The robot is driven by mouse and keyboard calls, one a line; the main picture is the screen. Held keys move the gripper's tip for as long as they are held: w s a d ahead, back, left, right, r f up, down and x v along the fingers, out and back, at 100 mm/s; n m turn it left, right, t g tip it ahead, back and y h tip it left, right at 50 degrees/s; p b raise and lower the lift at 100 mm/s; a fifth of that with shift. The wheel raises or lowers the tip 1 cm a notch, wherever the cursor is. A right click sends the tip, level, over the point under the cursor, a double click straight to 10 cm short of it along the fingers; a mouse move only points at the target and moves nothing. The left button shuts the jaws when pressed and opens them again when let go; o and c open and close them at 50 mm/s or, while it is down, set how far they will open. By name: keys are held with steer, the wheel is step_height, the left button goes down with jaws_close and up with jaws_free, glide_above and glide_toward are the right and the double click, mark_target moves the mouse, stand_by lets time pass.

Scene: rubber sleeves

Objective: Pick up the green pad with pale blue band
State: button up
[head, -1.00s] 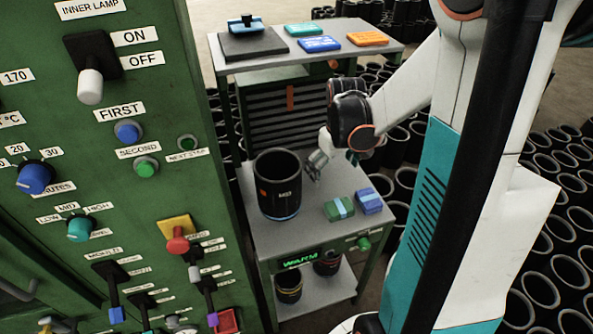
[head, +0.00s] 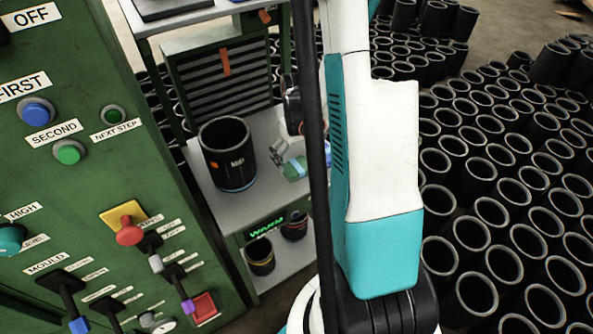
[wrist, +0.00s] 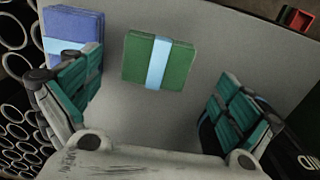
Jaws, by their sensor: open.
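The green pad with the pale blue band (wrist: 181,66) lies flat on the grey table (wrist: 205,30), ahead of my gripper and roughly centred between its fingers in the wrist view. My gripper (wrist: 155,92) is open, with its teal-padded fingers spread wide and nothing between them. In the head view my gripper (head: 284,153) is at the green pad (head: 291,171), which is partly hidden by the fingers and my arm. I cannot tell the exact height of the fingers above the table.
A blue pad with a pale band (wrist: 75,25) lies left of the green pad, close to my left finger. A large black sleeve (head: 228,158) stands on the table's left. Smaller sleeves (head: 260,256) stand on the lower shelf. The green control panel (head: 85,190) borders the left.

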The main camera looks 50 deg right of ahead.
mark_target(297, 165)
steer(key=f, duration=0.1)
steer(key=f+b, duration=0.1)
steer(key=f, duration=0.1)
steer(key=f+b, duration=0.1)
steer(key=f, duration=0.1)
steer(key=shift+w+d+f, duration=0.15)
steer(key=shift+w+d, duration=0.05)
steer(key=shift+w, duration=0.05)
steer(key=c, duration=1.2)
steer(key=shift+c, duration=0.2)
step_height(297, 165, up, 20)
steer(key=p, duration=0.6)
